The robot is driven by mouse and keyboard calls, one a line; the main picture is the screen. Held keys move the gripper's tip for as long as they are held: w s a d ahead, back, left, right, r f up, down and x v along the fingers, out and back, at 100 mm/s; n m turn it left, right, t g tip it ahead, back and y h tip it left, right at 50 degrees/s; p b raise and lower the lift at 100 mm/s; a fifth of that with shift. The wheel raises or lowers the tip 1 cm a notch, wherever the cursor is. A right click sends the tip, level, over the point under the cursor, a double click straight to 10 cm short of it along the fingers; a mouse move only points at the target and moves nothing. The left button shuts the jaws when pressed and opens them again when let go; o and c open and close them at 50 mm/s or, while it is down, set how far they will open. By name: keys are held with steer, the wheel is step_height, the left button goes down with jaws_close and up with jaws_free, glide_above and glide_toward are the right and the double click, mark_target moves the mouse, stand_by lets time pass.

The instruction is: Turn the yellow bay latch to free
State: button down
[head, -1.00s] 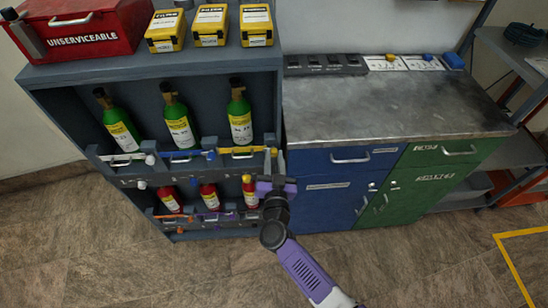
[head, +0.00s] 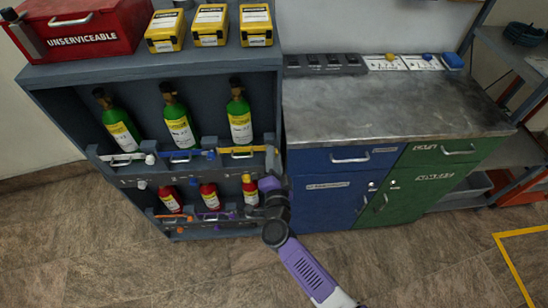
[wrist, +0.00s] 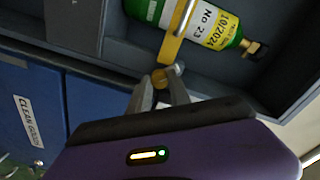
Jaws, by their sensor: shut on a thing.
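The yellow bay latch shows in the head view as a yellow bar (head: 240,149) across the front of the right upper bay, in front of a green bottle (head: 240,120). In the wrist view the yellow bar (wrist: 177,35) runs down to a round yellow knob (wrist: 166,78) at its end. My gripper (wrist: 160,90) is shut on this knob, with one finger on each side. In the head view my gripper (head: 272,168) is at the right end of the bar, by the shelf's right upright, and its fingertips are hard to make out.
Two more green bottles stand left, behind bars with a blue knob (head: 211,154) and a white knob (head: 150,159). Red bottles (head: 209,196) stand in the lower row, close to my wrist. A blue cabinet (head: 325,200) stands right of the shelf. The floor in front is clear.

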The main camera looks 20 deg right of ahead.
steer(key=m+b, duration=0.1)
steer(key=m, duration=0.3)
steer(key=m+b, duration=0.1)
steer(key=m, duration=0.3)
steer(key=shift+f+y, duration=0.2)
steer(key=shift+y, duration=0.1)
steer(key=shift+m, duration=0.5)
steer(key=c, duration=1.2)
jaws_free()
steer(key=shift+r, duration=0.1)
steer(key=shift+s, duration=0.1)
steer(key=v, duration=0.7)
steer(key=shift+s, duration=0.35)
